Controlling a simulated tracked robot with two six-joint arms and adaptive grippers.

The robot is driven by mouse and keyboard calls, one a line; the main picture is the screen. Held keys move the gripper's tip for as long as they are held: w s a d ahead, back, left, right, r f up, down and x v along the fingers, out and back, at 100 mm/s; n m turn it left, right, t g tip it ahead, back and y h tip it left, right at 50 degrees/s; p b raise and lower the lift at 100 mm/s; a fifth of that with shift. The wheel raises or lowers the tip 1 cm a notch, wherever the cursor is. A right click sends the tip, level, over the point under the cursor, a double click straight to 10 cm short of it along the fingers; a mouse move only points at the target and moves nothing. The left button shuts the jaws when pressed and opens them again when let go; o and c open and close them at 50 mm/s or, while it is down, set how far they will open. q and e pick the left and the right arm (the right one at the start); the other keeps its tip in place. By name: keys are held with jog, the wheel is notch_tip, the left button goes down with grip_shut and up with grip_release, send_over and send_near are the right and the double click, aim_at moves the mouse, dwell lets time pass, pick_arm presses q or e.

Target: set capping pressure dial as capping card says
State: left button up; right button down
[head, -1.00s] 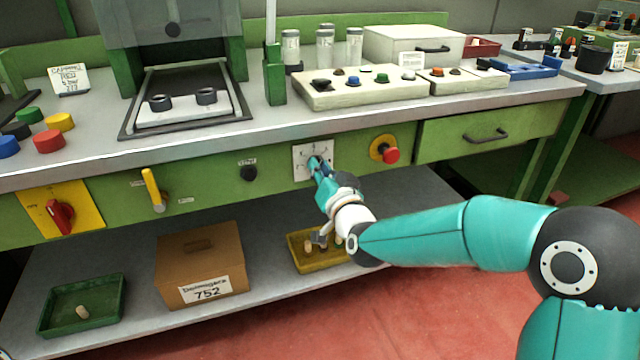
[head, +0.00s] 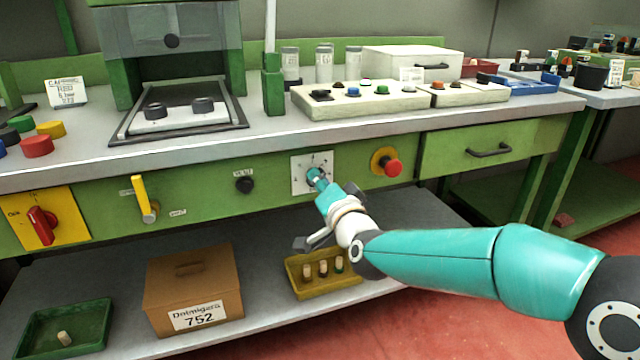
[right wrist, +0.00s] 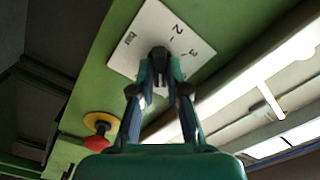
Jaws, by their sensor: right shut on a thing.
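The pressure dial's white plate (head: 299,183) sits on the green front panel below the worktop. It shows larger in the right wrist view (right wrist: 150,35), turned, with the marks 2 and 3 and "bar" readable. My right gripper (head: 316,176) is shut on the dial's dark knob (right wrist: 160,54), which the fingers partly hide. The knob's pointer setting cannot be made out. The capping card (head: 67,92) stands at the back left of the worktop; its handwriting is too small to read surely. My left gripper is not in view.
A red emergency button (head: 392,168) on a yellow disc is just right of the dial. Left of it are a black knob (head: 244,185), a yellow lever (head: 143,198) and a red switch (head: 43,225). A yellow tray (head: 325,285) with corks stands below.

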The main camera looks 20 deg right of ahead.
jog(key=shift+d, duration=0.15)
jog(key=c, duration=1.2)
grip_release()
jog(key=shift+o, duration=0.2)
jog(key=shift+s, duration=0.1)
jog(key=s, duration=1.1)
jog(key=shift+s+d, duration=0.15)
jog(key=shift+s, duration=0.25)
jog(key=shift+d+f, duration=0.1)
